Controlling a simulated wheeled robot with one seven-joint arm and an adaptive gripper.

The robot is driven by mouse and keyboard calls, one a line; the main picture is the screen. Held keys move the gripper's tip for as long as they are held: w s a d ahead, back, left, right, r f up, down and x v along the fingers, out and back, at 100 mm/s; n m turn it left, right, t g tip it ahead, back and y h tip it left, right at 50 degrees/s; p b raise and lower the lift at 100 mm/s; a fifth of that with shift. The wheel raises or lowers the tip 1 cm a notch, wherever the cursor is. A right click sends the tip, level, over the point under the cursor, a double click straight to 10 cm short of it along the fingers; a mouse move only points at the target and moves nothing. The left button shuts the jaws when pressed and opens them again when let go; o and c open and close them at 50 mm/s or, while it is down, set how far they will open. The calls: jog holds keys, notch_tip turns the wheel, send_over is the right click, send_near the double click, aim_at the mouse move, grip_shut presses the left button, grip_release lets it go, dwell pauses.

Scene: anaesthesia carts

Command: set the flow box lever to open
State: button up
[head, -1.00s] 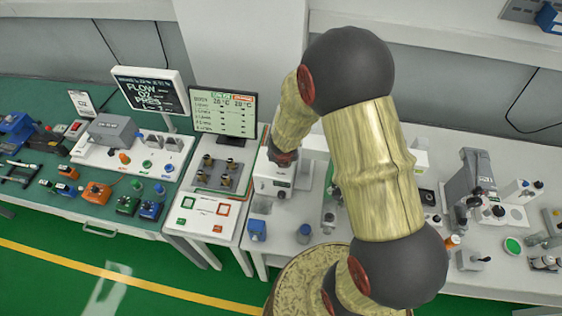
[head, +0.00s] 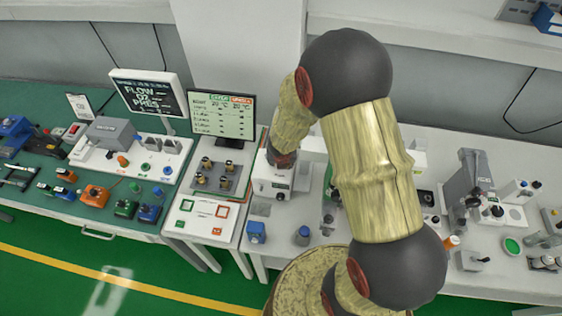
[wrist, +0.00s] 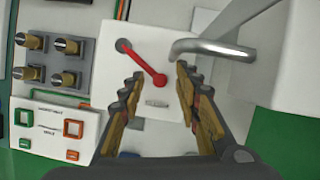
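The flow box appears to be the white box with a red lever (wrist: 143,63) in the wrist view; its label plate (wrist: 157,103) is too small to read. The lever slants from a grey pivot at upper left to a red knob at lower right. My gripper (wrist: 160,80) is open, its ribbed fingers spread on both sides of the knob in the picture. I cannot tell whether either finger touches it. In the head view the white box (head: 270,182) stands partly behind my arm, and my gripper is hidden there.
A bent grey metal pipe (wrist: 210,47) and a large white body (wrist: 270,55) sit right of the lever. A panel with several knobs (wrist: 48,60) lies to the left. A blue item (head: 256,232) and a blue-capped container (head: 303,235) stand near the table's front edge.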

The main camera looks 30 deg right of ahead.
jog(key=shift+r, duration=0.1)
jog(key=v, duration=1.1)
jog(key=shift+s+a+r, duration=0.15)
jog(key=shift+s+r, duration=0.05)
jog(key=shift+r, duration=0.1)
dwell(0.6)
